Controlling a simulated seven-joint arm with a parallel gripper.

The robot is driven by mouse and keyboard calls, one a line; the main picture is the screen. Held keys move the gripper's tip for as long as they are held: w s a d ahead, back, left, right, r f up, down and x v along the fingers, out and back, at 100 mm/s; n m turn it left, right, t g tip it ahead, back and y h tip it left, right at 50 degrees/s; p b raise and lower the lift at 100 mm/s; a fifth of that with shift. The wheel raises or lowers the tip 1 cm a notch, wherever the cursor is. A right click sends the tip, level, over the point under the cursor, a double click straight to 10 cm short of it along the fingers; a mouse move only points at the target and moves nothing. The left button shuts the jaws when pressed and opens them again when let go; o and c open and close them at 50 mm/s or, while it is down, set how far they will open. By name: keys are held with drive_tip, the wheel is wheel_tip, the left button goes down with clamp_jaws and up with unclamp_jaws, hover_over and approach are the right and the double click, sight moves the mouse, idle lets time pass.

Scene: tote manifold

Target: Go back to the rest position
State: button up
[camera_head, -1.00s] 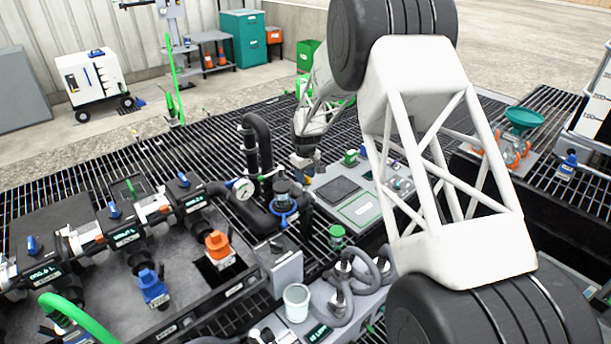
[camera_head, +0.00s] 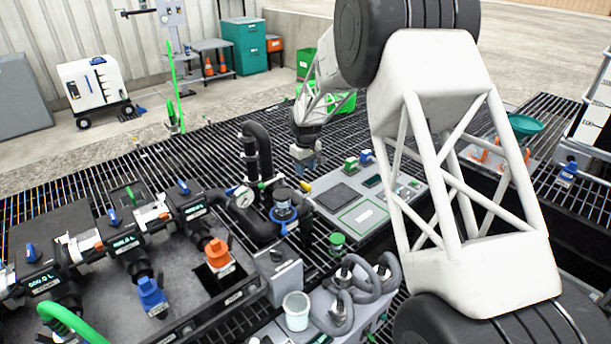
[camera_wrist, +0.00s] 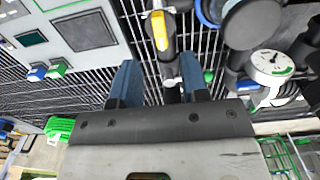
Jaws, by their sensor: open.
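My gripper (camera_head: 308,163) hangs above the black grating, behind the grey panel and right of the black pipes in the head view. In the wrist view its two blue fingers (camera_wrist: 160,85) are spread apart with nothing between them. A black pipe with a yellow-handled valve (camera_wrist: 160,32) lies beyond the fingertips. My white lattice arm link covers much of the right side of the head view.
A grey control panel (camera_head: 393,205) lies right of the gripper. Black pipes with a pressure gauge (camera_head: 243,197) stand to its left. A grey box (camera_head: 281,272) and white cup (camera_head: 296,312) are in front. Open grating (camera_head: 225,150) lies to the back left.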

drive_tip(key=shift+r, duration=0.6)
drive_tip(key=shift+s+d+r, duration=0.1)
drive_tip(key=shift+r, duration=0.1)
drive_tip(key=s+d+r+m+t, duration=0.1)
drive_tip(key=s+d+r+m, duration=0.1)
drive_tip(key=s+d+r, duration=0.75)
drive_tip(key=s+d+r+m, duration=0.2)
drive_tip(key=s+d+r, duration=0.5)
drive_tip(key=s+r, duration=0.55)
drive_tip(key=s+d+m, duration=0.2)
drive_tip(key=s+d, duration=0.2)
drive_tip(key=s, duration=1.3)
drive_tip(key=s+d+f+m+t, duration=0.1)
drive_tip(key=s+d+m, duration=0.2)
drive_tip(key=s, duration=1.5)
drive_tip(key=shift+d+t, duration=0.3)
drive_tip(key=shift+d, duration=0.9)
